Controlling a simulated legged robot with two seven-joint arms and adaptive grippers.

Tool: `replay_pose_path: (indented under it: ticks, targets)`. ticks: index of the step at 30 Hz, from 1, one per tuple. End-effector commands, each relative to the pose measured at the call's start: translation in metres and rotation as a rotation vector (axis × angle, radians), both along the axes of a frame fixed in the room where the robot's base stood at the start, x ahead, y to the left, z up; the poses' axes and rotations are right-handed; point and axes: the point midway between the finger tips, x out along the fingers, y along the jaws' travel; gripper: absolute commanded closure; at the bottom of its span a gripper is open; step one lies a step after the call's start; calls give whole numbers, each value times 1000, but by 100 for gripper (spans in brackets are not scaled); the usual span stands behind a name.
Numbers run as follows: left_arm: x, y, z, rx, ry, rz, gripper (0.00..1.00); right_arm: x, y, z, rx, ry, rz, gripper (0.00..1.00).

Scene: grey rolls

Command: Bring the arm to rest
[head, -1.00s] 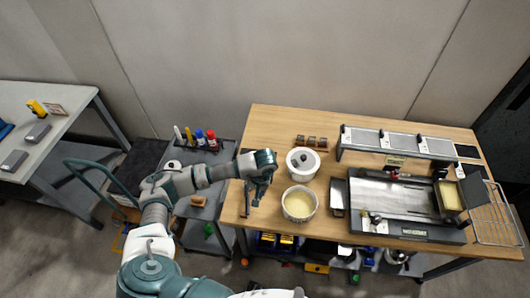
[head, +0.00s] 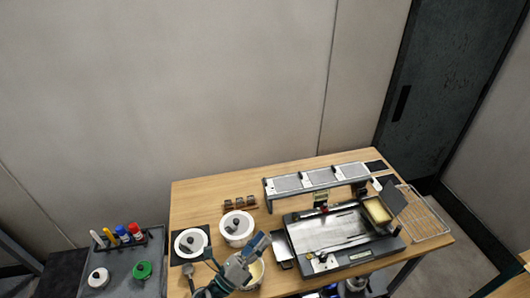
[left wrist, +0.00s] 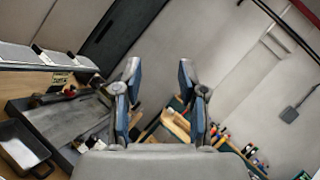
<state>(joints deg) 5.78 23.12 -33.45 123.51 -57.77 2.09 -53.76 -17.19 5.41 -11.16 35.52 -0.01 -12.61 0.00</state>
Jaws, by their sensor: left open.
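My left gripper (head: 262,243) is in the lower middle of the head view, over the front of the wooden table, and partly covers a bowl with pale yellow contents (head: 256,274). In the left wrist view my left gripper (left wrist: 160,72) has its two fingers well apart, with nothing between them. Whether it touches the bowl cannot be told. My right gripper is not in view.
A grey cart (head: 122,264) with bottles stands left.

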Motion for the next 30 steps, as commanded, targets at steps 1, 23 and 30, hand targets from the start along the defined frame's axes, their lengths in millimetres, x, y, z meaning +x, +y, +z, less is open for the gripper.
replay_pose_path:
  ticks: [1,23,30]
  targets:
    - [13,33,-9,-186,192,92,59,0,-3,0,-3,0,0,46]
    - [-189,201,-283,-1762,1769,1275,59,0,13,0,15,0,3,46]
    - [-198,205,-356,-1797,1838,1384,59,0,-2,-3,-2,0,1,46]
